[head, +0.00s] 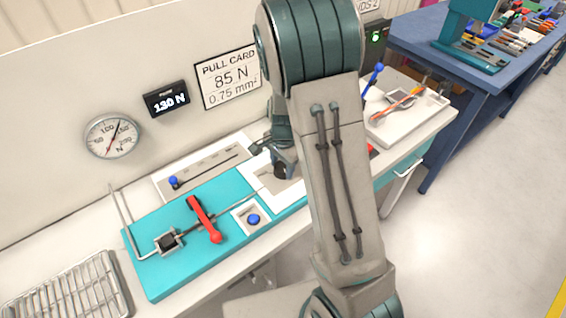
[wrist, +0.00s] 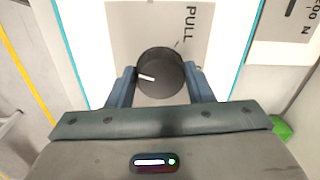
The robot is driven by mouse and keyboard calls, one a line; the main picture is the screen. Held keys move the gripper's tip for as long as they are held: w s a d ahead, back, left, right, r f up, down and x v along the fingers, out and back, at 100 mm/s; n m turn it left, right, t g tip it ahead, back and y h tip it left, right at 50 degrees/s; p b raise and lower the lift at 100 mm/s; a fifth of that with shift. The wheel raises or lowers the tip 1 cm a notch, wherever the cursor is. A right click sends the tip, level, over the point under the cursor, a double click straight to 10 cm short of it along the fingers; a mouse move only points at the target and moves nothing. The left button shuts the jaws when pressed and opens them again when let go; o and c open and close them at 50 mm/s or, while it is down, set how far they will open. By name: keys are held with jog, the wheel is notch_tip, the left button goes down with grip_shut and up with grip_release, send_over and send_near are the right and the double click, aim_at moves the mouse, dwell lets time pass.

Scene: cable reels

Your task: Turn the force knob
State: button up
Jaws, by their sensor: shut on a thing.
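The force knob (wrist: 161,73) is a round black dial with a white pointer line, on a plate marked "PULL" in the wrist view. The pointer aims to the left in that view. My gripper (wrist: 160,84) has its two blue-grey fingers on either side of the knob and is shut on it. In the head view the knob (head: 283,171) is mostly hidden behind my gripper and arm. A small display (head: 167,99) on the back panel reads 130 N. The pull card (head: 230,78) reads 85 N, 0.75 mm².
A round gauge (head: 112,137) hangs on the back panel. The teal fixture (head: 150,277) bears a red lever (head: 204,219) and a blue button (head: 253,219). A slider with a blue knob (head: 174,181) is behind it. A wire rack (head: 68,293) lies at the left.

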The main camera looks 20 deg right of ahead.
aim_at(283, 169)
jog(key=shift+a+m, duration=0.1)
jog(key=shift+m, duration=0.7)
jog(key=o, duration=1)
notch_tip(283, 169, up, 14)
jog(key=shift+s, duration=0.3)
